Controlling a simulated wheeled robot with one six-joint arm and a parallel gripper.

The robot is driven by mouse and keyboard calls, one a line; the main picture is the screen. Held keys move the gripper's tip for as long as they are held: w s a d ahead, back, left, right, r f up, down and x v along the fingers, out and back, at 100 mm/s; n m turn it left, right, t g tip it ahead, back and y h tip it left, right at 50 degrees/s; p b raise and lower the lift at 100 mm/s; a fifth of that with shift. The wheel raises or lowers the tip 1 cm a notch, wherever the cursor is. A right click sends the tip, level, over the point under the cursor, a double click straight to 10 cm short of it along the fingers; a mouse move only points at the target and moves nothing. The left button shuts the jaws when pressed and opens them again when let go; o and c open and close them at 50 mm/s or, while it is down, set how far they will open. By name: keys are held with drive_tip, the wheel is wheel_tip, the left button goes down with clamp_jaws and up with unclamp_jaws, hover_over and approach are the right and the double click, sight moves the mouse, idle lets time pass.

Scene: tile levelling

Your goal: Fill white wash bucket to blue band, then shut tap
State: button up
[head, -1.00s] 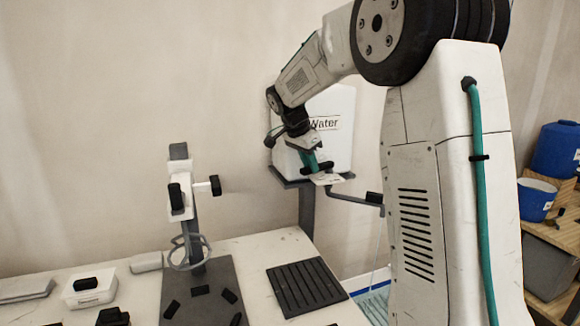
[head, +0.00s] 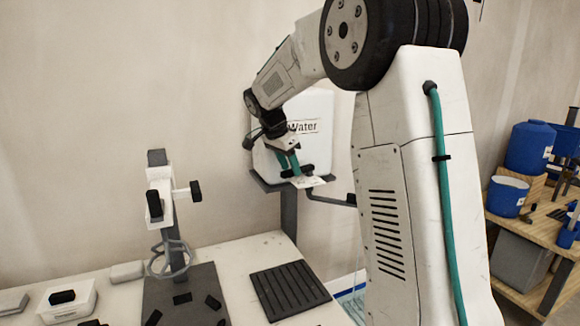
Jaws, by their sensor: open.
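A white water tank (head: 322,135) labelled "Water" stands on a grey stand (head: 289,213) against the wall, partly covered by my arm. My gripper (head: 300,178), with teal parts, is at the tank's lower front edge. It is open, but its fingertips are small and hard to make out. The tap cannot be told apart behind my gripper, and whether I touch it is unclear. A blue-edged patch (head: 350,284) low beside my column is mostly hidden.
A pale table holds a dark slatted mat (head: 289,290), a mixer-like stand (head: 172,215) and a white tub (head: 68,301). At right, a wooden shelf (head: 520,215) carries a blue drum (head: 529,147) and a blue bucket (head: 507,196). A dark bracket (head: 331,199) juts beside the tank.

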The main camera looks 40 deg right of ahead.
drive_tip(key=v, duration=0.7)
drive_tip(key=shift+r, duration=0.15)
